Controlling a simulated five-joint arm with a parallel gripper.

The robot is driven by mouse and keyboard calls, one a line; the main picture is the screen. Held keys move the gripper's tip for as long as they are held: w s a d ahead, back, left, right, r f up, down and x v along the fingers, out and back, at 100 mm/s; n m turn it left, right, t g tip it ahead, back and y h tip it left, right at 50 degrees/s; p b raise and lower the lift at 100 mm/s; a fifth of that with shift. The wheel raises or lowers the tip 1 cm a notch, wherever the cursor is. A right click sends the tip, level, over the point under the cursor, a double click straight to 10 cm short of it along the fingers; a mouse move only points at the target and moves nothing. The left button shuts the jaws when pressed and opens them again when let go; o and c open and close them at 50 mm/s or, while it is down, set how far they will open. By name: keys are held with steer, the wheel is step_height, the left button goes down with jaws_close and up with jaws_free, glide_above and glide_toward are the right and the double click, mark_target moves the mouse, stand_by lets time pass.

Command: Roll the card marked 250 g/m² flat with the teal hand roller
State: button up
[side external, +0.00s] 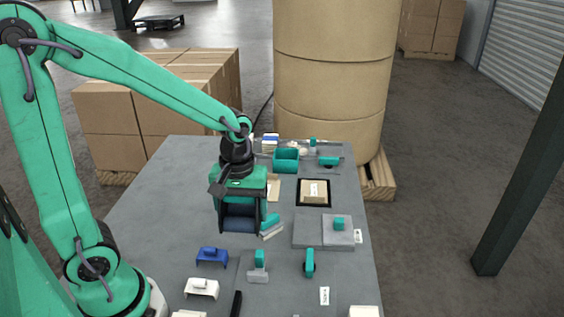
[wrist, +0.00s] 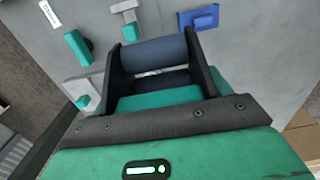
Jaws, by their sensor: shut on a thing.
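My gripper (side external: 240,198) is at the middle left of the table in the side view, shut on the teal hand roller. The roller's dark blue cylinder (side external: 239,224) sits low between two dark side arms. In the wrist view the cylinder (wrist: 155,53) lies ahead of my gripper (wrist: 160,97), and it seems clear of the table. A tan card (side external: 314,187) with a white label lies on a black-edged pad to the right of my gripper, apart from the roller. The label is too small to read. Another tan card piece (side external: 273,187) shows just behind my gripper.
A grey plate (side external: 308,232) with a teal-knobbed block (side external: 339,226) lies right of my gripper. A teal-and-grey tool (side external: 270,228) is close beside it. Blue (side external: 212,256) and white (side external: 201,287) holders stand in front. A teal bin (side external: 286,160) stands behind.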

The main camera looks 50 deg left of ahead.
steer(key=w+a, duration=0.2)
steer(key=w, duration=1.5)
glide_toward(314, 191)
steer(key=shift+w+a+r, duration=0.15)
steer(key=shift+w+a, duration=0.1)
steer(key=shift+f, duration=2.65)
steer(key=shift+f, duration=0.5)
steer(key=shift+s+d+f, duration=0.1)
steer(key=shift+s+d, duration=0.15)
steer(key=shift+s, duration=0.05)
